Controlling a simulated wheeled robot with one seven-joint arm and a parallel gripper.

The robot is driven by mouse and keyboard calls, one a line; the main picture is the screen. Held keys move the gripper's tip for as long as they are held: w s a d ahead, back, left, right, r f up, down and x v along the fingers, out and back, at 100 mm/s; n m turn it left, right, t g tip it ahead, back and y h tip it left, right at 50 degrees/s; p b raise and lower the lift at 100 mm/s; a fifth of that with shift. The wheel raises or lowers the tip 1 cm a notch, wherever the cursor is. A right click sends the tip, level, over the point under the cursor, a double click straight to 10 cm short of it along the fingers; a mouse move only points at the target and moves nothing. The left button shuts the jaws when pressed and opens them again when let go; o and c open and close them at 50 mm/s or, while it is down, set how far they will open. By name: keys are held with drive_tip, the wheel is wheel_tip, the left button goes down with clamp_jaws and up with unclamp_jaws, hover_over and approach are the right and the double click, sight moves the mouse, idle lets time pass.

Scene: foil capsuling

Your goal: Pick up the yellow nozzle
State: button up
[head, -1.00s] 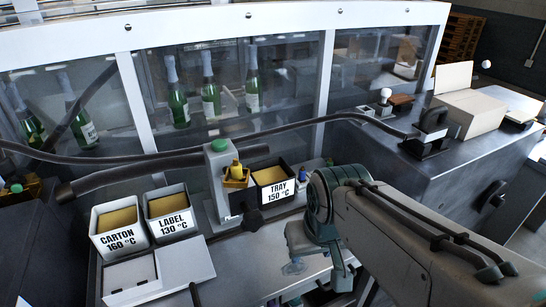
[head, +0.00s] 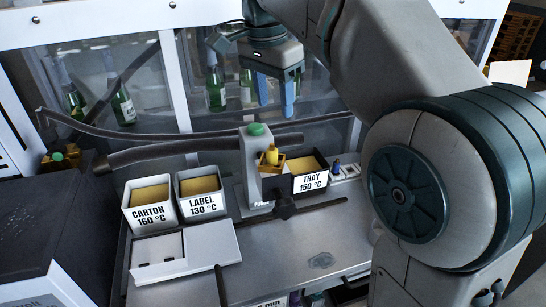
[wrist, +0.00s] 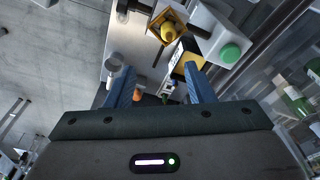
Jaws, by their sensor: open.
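The yellow nozzle (head: 270,156) appears to be the small yellow piece sitting upright in an orange-yellow square holder on the front of a grey post with a green button (head: 257,129). It also shows in the wrist view (wrist: 168,31), inside the square frame of the holder (wrist: 155,21). My gripper (head: 276,100) is in the air above and behind the post, its two blue fingers pointing down. In the wrist view the fingers (wrist: 159,76) are spread with nothing held between them, and the nozzle is beyond their tips, apart from them.
The black TRAY bin (head: 308,183) stands right of the post, and the LABEL bin (head: 202,204) and CARTON bin (head: 149,216) stand left. A white rack with a small blue piece (head: 336,165) is beside the TRAY bin. A dark hose (head: 180,152) runs behind. The front bench (head: 290,250) is mostly clear.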

sight(271, 144)
drive_tip(key=shift+m, duration=0.4)
drive_tip(key=f, duration=0.2)
drive_tip(key=w+f, duration=0.1)
drive_tip(key=f, duration=0.2)
drive_tip(key=f+b, duration=0.1)
drive_tip(key=f, duration=0.1)
drive_tip(key=shift+w+a+f, duration=0.15)
drive_tip(key=shift+a+f, duration=0.05)
drive_tip(key=shift+a, duration=0.15)
drive_tip(key=f, duration=0.5)
drive_tip(key=shift+w+d, duration=0.15)
drive_tip(key=shift+w, duration=0.15)
clamp_jaws()
